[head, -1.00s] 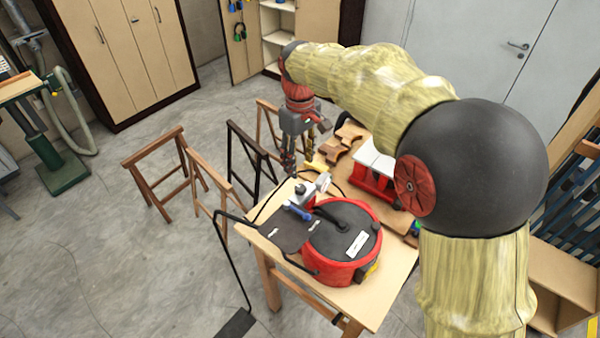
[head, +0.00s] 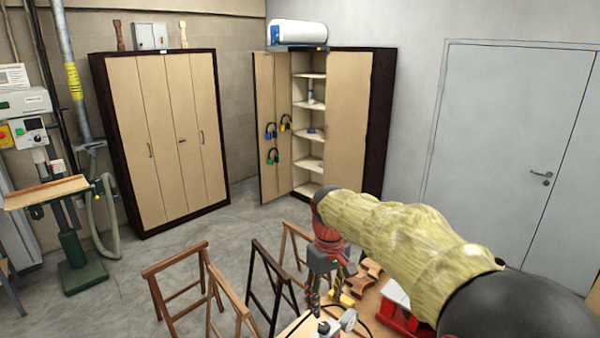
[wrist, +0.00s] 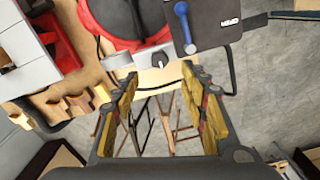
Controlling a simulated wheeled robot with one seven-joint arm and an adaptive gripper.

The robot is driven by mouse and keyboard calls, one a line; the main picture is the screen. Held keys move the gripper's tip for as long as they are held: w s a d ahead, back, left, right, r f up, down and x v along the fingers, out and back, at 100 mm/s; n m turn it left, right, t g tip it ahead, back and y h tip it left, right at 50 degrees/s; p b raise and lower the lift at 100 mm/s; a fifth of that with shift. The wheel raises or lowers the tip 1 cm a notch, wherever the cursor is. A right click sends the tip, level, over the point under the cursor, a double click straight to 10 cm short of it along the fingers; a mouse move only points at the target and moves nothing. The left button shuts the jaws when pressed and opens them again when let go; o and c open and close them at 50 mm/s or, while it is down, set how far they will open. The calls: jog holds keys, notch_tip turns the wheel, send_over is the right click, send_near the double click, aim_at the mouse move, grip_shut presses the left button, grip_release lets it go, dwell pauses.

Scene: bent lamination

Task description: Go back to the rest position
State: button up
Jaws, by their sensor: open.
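My gripper (head: 326,299) hangs down at the end of my arm, near the far edge of the wooden workbench (head: 368,303). In the wrist view the two yellow-padded fingers of my gripper (wrist: 164,92) stand apart with nothing between them. Below and ahead of them is the red and black vacuum machine (wrist: 132,22), with a dark plate (wrist: 218,20) and a blue-handled tool (wrist: 184,24) beside it. In the head view most of the bench top is cut off by the lower edge.
Wooden trestles (head: 180,282) and a black trestle (head: 270,277) stand left of the bench. A red and white machine (head: 398,310) and curved wooden pieces (head: 368,272) lie on the bench. A closed cabinet (head: 165,140) and an open cabinet (head: 345,125) stand behind.

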jog(key=s+d+f+m+t+b, duration=0.1)
jog(key=s+d+f+m+b, duration=0.1)
jog(key=s+d+f+b, duration=0.2)
jog(key=s+d+f+m+t+b, duration=0.2)
jog(key=s+d+f+b, duration=0.2)
jog(key=s+b, duration=0.6)
jog(key=s+d+f+m+t+b, duration=0.2)
jog(key=s+f+b, duration=0.5)
jog(key=s, duration=0.6)
jog(key=shift+s+d+f, duration=0.4)
jog(key=shift+d+f, duration=0.05)
jog(key=shift+d, duration=0.45)
jog(key=shift+c, duration=0.4)
